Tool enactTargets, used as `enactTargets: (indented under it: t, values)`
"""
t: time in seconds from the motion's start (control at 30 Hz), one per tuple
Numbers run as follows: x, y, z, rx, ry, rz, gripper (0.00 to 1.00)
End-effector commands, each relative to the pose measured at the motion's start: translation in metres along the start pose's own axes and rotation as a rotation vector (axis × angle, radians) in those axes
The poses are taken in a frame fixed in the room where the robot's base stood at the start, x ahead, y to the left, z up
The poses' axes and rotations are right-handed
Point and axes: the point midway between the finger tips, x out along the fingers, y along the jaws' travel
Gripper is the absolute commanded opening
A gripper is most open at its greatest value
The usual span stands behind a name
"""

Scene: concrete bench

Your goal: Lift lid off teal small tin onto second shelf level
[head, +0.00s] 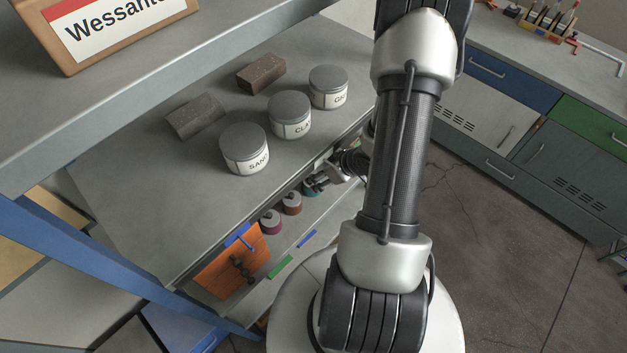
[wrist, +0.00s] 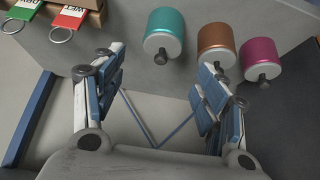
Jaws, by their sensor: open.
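The teal small tin (wrist: 166,20) shows at the top of the wrist view, with a pale grey lid (wrist: 158,42) and a dark knob (wrist: 161,57). The lid is on the tin. My gripper (wrist: 160,62) is open, its two fingers apart on either side of the knob in the picture; I cannot tell how far the knob is.
A brown tin (head: 291,203) and a magenta tin (head: 270,222) stand beside the teal one. Three larger grey-lidded tins, one marked SAND (head: 245,149), and two bricks (head: 195,117) stand on the level above. Its front edge overhangs the small tins. Tags (wrist: 70,17) hang nearby.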

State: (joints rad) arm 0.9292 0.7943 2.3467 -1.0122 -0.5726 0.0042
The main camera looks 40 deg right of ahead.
Motion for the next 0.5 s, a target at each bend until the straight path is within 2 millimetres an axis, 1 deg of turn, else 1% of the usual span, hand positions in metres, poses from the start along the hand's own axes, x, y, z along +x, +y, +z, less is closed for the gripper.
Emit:
enactTargets:
  t: [0.03,0.17,0.4,0.5]
  values:
    - [0.007,-0.001,0.001,-0.002,0.0,-0.001,0.66]
    - [0.017,-0.001,-0.001,-0.002,-0.001,0.001,0.66]
    - [0.052,-0.003,-0.003,-0.002,-0.003,0.0,0.66]
    - [0.059,-0.002,-0.004,-0.001,-0.002,0.002,0.66]
